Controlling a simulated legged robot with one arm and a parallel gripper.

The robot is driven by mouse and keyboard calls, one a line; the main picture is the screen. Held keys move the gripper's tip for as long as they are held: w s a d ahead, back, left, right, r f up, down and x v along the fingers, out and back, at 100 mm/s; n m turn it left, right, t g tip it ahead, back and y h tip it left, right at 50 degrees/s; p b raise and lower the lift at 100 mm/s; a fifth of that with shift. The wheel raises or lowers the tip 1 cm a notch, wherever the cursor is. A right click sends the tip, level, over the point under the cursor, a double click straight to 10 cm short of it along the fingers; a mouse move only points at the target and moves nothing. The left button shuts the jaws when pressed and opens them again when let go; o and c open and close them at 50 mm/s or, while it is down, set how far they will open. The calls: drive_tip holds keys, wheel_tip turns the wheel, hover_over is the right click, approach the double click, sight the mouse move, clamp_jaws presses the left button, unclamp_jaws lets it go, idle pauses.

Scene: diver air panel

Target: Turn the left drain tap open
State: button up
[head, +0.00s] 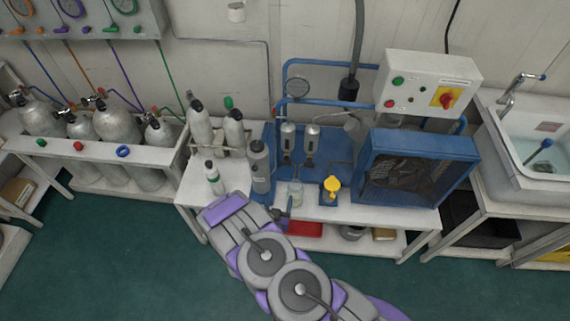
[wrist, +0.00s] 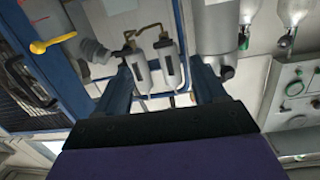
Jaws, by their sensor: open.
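Two grey filter cylinders hang side by side on the blue panel in the head view, the left one (head: 288,138) and the right one (head: 312,138). Small dark drain fittings show at their lower ends, too small to tell their setting. The wrist view looks upside down, so the left cylinder (wrist: 171,65) appears on the right there and the right cylinder (wrist: 140,74) on the left. The left drain tap (wrist: 163,32) seems to be the small fitting at its upper end. My gripper (wrist: 160,84) is open and empty, its two dark fingers either side of the cylinders, apparently short of them.
A yellow-handled valve (head: 332,186) and a clear jar (head: 295,193) stand on the bench in front. A dark grey cylinder (head: 259,166) stands close on the left, a blue caged unit (head: 418,168) on the right. A control box (head: 428,84) is above.

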drive_tip(key=s+n+t, duration=0.1)
drive_tip(key=b, duration=0.4)
approach(285, 163)
drive_tip(key=shift+y, duration=0.4)
drive_tip(key=w, duration=0.6)
drive_tip(key=w+d, duration=0.1)
drive_tip(key=w, duration=0.3)
drive_tip(key=shift+w+f, duration=0.1)
drive_tip(key=shift+f, duration=0.3)
drive_tip(key=shift+c, duration=0.4)
drive_tip(key=c, duration=1)
